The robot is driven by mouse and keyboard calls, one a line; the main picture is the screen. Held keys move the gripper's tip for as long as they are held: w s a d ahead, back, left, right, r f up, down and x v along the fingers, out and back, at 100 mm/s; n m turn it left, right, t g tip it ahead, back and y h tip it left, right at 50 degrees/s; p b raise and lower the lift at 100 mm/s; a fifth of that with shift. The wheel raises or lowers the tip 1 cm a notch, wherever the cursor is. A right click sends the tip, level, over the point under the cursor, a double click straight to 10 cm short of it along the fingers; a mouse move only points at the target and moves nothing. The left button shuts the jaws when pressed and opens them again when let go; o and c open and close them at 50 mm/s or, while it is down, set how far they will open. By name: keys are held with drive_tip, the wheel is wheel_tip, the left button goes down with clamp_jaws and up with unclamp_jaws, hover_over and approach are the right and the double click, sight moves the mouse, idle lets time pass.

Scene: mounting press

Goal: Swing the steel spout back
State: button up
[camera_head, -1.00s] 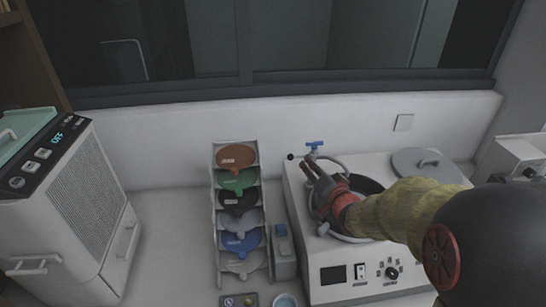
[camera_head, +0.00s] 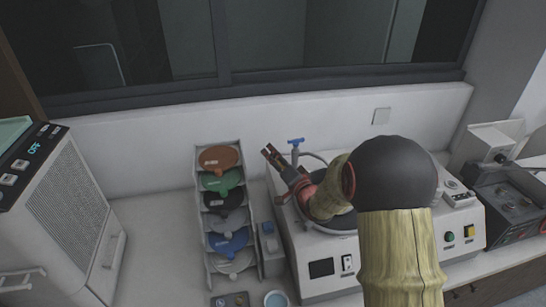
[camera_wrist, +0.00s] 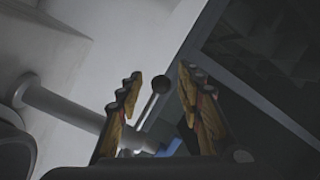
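The steel spout (camera_wrist: 62,108) shows in the wrist view as a grey pipe running from the left toward my gripper (camera_wrist: 158,88). A thin rod with a dark ball knob (camera_wrist: 161,83) rises from it. The knob appears between my two fingers, which stand apart with gaps around it; I cannot tell its depth. In the head view, the spout (camera_head: 313,157) curves beside the blue tap handle (camera_head: 296,141) at the back of the white machine (camera_head: 322,282). My gripper (camera_head: 268,152) is open, left of the blue handle. My arm hides much of the spout and the bowl.
A rack of coloured discs (camera_head: 222,159) stands close left of the machine. A large white unit (camera_head: 70,195) is further left. Another machine (camera_head: 509,198) stands at the right. The wall and window sill (camera_head: 300,87) are close behind.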

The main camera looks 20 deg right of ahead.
drive_tip(key=shift+w, duration=0.25)
drive_tip(key=shift+c, duration=0.7)
drive_tip(key=c, duration=0.7)
drive_tip(key=shift+f, duration=0.15)
clamp_jaws()
